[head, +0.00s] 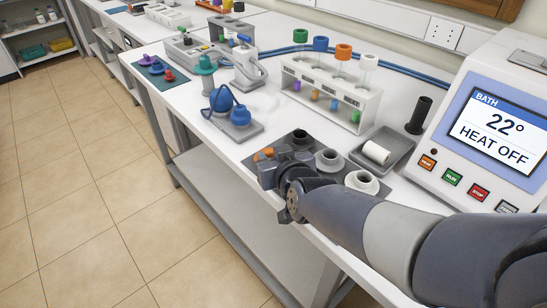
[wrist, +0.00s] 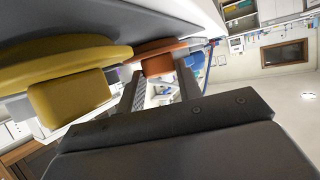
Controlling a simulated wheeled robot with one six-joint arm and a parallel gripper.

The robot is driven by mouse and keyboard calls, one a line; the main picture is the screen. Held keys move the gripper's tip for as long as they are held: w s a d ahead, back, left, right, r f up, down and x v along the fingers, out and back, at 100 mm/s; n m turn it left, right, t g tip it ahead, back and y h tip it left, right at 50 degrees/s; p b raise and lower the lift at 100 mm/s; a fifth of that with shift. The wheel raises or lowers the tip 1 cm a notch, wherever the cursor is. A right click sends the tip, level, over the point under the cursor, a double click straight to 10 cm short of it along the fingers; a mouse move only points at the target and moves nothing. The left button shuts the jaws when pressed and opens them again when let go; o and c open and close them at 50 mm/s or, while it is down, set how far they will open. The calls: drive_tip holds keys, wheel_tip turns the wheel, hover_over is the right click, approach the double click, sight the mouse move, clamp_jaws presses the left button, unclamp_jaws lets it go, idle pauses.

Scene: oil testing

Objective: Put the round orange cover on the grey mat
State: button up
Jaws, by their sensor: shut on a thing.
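The round orange cover (head: 264,153) shows as a small orange patch behind my gripper (head: 272,165). In the wrist view the orange cover (wrist: 157,57) has a wide disc and a block-like knob, and my gripper (wrist: 157,80) is shut on that knob. The grey mat (head: 284,143) lies at the front edge of the white bench, partly hidden by my gripper. The cover is at the mat's left part, close to the dark surface; I cannot tell whether it touches it.
A yellow cover (wrist: 70,82) sits beside the orange one. A grey tray with a white roll (head: 376,152), a tube rack (head: 330,95) and the bath unit (head: 480,130) stand beyond.

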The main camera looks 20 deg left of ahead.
drive_tip(key=shift+f, duration=0.1)
drive_tip(key=o, duration=0.9)
drive_tip(key=shift+o, duration=0.2)
drive_tip(key=shift+r, duration=0.25)
drive_tip(key=p+v, duration=0.3)
drive_tip(key=v, duration=0.7)
drive_tip(key=shift+s+d+r+p, duration=0.1)
drive_tip(key=shift+s+r+p, duration=0.05)
drive_tip(key=shift+r+p, duration=0.15)
drive_tip(key=shift+s+d, duration=0.5)
drive_tip(key=shift+s, duration=0.05)
